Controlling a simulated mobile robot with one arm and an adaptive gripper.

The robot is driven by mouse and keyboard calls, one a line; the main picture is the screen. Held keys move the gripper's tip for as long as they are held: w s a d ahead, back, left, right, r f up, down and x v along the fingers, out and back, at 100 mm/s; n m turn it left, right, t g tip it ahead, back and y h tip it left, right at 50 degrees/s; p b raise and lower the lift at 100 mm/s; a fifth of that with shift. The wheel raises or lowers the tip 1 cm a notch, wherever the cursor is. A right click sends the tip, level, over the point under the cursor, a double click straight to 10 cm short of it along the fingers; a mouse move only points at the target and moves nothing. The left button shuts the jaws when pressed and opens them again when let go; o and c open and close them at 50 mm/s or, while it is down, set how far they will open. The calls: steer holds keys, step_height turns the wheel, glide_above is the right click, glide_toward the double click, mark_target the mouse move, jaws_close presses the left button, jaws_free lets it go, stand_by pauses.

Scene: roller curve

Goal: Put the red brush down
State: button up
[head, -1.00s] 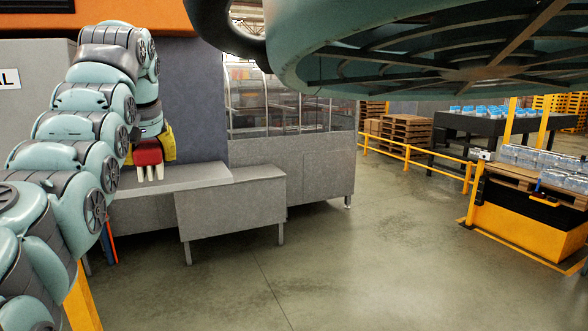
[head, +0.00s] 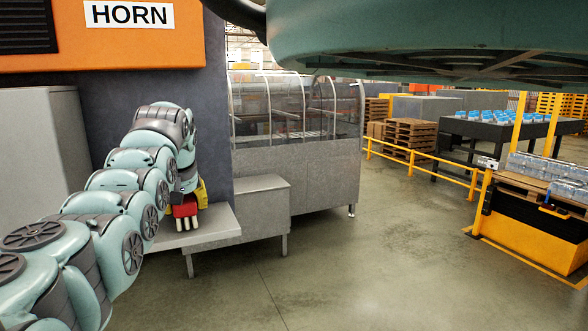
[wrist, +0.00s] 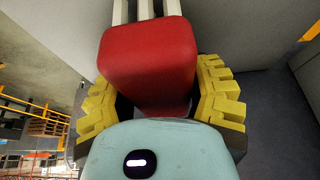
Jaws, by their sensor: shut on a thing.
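The red brush (head: 185,208) is a red block with several pale bristle tufts pointing down in the head view. My gripper (head: 188,198) has yellow pads and is shut on it. In the wrist view the red brush (wrist: 150,58) sits between the yellow pads of my gripper (wrist: 160,100), its pale tufts running to the top edge. The brush is in front of the grey bench (head: 212,228), low over or at its top. I cannot tell whether the tufts touch the surface.
An orange panel marked HORN (head: 130,15) is above. Yellow rails (head: 420,163) and a pallet of bottles (head: 540,172) are at right. The middle floor is clear.

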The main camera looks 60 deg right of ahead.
steer(key=shift+f, duration=0.1)
steer(key=shift+f, duration=0.2)
steer(key=o, duration=1.2)
steer(key=shift+r, duration=0.1)
steer(key=shift+c, duration=0.2)
steer(key=shift+p, duration=0.9)
